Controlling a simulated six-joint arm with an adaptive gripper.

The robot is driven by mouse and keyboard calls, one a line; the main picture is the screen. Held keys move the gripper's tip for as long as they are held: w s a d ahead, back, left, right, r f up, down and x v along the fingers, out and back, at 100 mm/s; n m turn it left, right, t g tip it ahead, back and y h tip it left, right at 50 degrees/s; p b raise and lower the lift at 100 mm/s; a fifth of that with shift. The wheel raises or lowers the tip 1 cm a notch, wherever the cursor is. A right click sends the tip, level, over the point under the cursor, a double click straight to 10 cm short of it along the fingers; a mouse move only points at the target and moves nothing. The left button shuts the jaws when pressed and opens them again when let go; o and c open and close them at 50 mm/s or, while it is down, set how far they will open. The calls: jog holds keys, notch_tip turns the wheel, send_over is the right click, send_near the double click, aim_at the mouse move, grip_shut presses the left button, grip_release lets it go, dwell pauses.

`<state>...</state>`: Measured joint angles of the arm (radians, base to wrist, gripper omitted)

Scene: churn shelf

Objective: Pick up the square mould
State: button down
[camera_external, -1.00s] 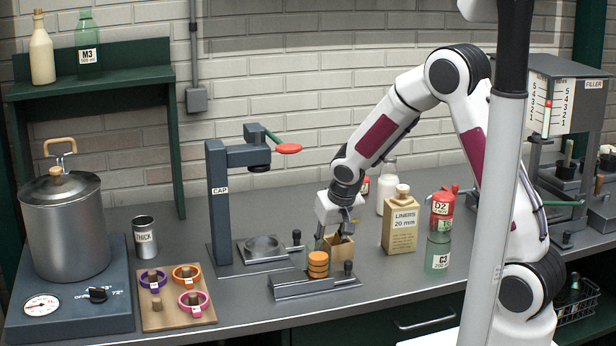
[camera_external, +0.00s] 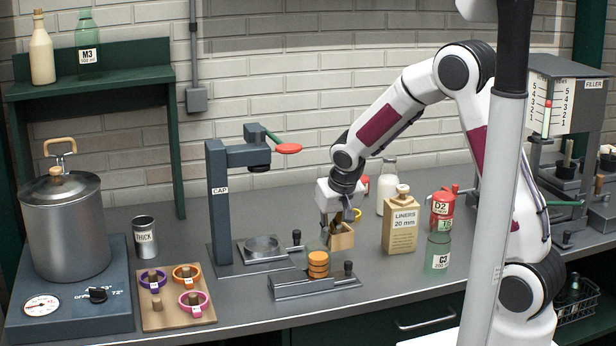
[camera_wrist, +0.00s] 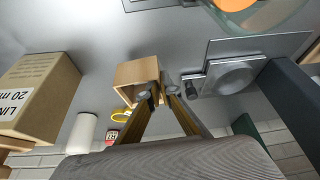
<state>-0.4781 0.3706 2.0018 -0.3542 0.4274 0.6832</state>
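The square mould is a light wooden open box (camera_external: 342,239), just under my gripper in the external view. My gripper (camera_external: 336,222) points down with its fingertips at the mould's upper edge. In the wrist view the mould (camera_wrist: 135,76) lies ahead of the fingertips. The fingers (camera_wrist: 160,93) are close together with one wall of the mould between them. The mould appears a little above the counter; its underside contact is hard to see.
The CAP press (camera_external: 218,200) is to the left. The LINERS box (camera_external: 400,226), a white bottle (camera_external: 386,190) and the green C3 jar (camera_external: 438,252) are to the right. A yellow ring (camera_external: 357,214) shows behind the mould.

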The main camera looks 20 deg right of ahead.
jog(key=shift+r, duration=3.55)
